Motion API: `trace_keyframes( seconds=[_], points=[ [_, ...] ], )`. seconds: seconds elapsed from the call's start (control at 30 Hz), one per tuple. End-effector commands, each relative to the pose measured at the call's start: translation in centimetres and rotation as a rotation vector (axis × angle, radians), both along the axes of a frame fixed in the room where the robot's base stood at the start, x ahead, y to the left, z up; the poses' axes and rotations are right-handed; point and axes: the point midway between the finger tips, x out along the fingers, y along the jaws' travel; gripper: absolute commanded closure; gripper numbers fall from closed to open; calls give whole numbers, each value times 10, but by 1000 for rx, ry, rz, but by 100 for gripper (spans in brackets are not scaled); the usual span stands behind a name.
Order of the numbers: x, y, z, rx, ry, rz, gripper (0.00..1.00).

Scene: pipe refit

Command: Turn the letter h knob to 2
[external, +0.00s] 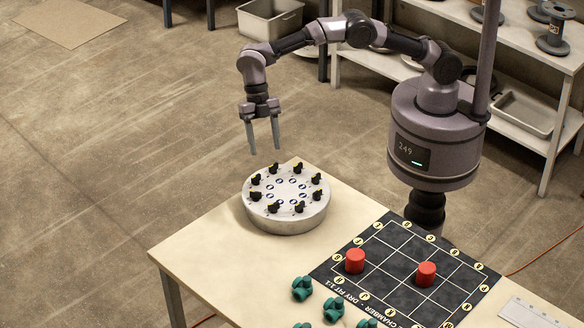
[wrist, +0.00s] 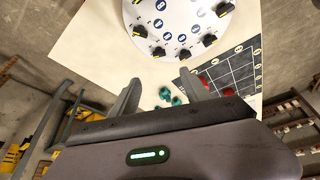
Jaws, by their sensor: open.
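A round white knob panel (external: 287,218) stands on the table's far corner. Several black knobs with yellow marks ring its top, among them one at the front (external: 273,208); blue round labels sit inside the ring. The letters and numbers are too small to read, so I cannot tell which knob is h. In the wrist view the panel (wrist: 180,20) is at the top, with black knobs such as one at lower left (wrist: 139,31). My gripper (external: 264,152) is open and empty, pointing down, above and slightly left of the panel, touching nothing. Its fingers also show in the wrist view (wrist: 160,90).
A dark gridded board (external: 385,292) lies on the table (external: 205,262) with two red cylinders (external: 355,261) on it. Several green pipe fittings (external: 302,288) lie in front of it. A white ruled plate (external: 530,315) is at right. The table's left part is clear.

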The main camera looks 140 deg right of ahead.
Motion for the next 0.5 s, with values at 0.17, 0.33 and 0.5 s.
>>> trace_keyframes(
  seconds=[0.17,0.33,0.5],
  points=[
    [6,15,-43,4,3,3,45],
    [14,34,-92,4,4,1,45],
    [21,50,-133,3,4,1,45]
  ],
)
